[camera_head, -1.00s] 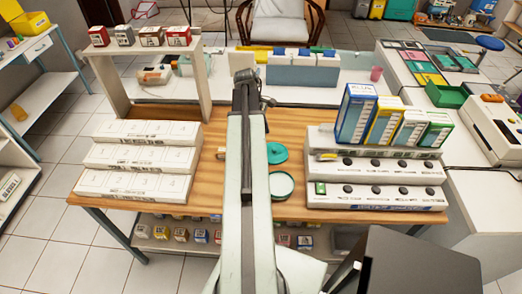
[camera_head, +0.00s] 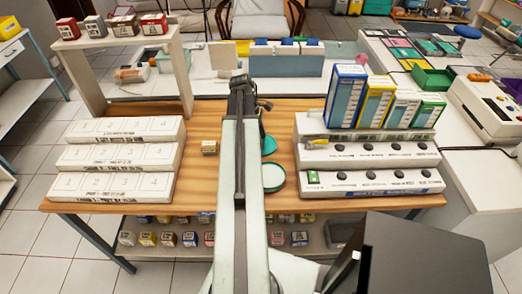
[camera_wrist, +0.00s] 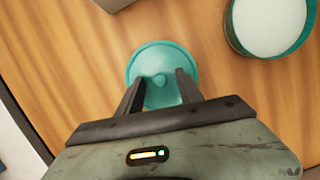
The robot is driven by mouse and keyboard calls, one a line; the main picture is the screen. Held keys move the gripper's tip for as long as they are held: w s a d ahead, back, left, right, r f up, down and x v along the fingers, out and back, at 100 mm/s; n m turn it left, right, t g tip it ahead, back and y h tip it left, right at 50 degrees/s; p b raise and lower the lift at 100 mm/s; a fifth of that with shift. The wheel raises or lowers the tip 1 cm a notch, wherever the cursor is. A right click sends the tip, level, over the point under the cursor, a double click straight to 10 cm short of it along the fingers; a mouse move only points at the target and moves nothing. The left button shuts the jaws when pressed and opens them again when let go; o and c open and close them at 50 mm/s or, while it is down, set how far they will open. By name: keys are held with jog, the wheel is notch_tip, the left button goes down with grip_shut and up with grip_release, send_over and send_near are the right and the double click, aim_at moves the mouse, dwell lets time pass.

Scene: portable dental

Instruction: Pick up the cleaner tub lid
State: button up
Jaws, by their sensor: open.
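The cleaner tub lid (camera_wrist: 159,60) is a round teal disc with a small knob at its middle, lying on the wooden table in the wrist view. My gripper (camera_wrist: 160,77) is open above it. Its fingers lie on either side of the knob in the picture and overlap the lid's rim. I cannot tell how high the fingers are above it. In the head view my arm partly hides the lid (camera_head: 268,146). The open teal tub (camera_wrist: 230,32), with a white inside, stands to the right; the tub also shows in the head view (camera_head: 273,189).
A small box (camera_head: 209,147) lies left of my arm. White stepped stacks (camera_head: 120,157) fill the table's left. A stepped rack (camera_head: 370,182) with upright boxes (camera_head: 375,103) behind stands right. Bare wood (camera_head: 207,180) surrounds the lid and box.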

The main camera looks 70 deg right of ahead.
grip_shut()
dwell(0.3)
